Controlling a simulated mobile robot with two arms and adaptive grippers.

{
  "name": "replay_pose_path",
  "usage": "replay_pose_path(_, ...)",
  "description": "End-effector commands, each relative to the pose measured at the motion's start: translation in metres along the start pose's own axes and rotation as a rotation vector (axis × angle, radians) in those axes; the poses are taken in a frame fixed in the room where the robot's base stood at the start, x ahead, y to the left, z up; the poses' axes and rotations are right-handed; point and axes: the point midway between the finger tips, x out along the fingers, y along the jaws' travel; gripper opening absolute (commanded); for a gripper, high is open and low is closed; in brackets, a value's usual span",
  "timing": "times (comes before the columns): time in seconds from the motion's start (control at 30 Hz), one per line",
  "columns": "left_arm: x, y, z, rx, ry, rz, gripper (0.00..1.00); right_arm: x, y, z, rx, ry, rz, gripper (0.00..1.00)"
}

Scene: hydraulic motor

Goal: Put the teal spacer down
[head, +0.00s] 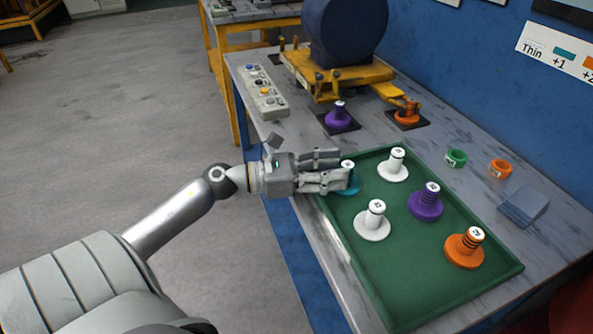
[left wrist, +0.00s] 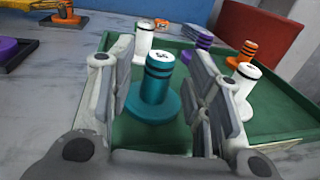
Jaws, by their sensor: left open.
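The teal spacer (left wrist: 155,92) stands upright on the green tray (left wrist: 126,128), with a white marked top and dark bands. In the head view the teal spacer (head: 352,187) is mostly hidden behind my left gripper (head: 345,173). My left gripper's fingers (left wrist: 165,95) are open, one on each side of the teal spacer, with gaps visible in the wrist view. In the head view the tray (head: 412,290) lies on the workbench, and the spacer is at its upper left corner. My right gripper is not in view.
The tray also holds white spacers (head: 373,222) (head: 393,166), a purple spacer (head: 426,203) and an orange spacer (head: 465,248). Another purple spacer (head: 338,115) stands near the motor.

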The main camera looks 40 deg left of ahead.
Motion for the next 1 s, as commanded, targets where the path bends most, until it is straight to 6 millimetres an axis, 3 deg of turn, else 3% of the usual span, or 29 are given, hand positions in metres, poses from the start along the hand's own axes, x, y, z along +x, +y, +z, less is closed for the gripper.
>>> replay_pose_path(0.13,-0.026,0.0,-0.001,-0.002,0.002,0.002,0.46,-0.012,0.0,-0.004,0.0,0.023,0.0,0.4)
replay_pose_path(0.5,-0.078,0.0,0.0,-0.002,0.0,0.001,0.46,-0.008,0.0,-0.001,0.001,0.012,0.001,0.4)
replay_pose_path(1.0,-0.088,0.0,0.0,0.001,0.0,0.0,0.46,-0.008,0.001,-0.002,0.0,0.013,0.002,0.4)
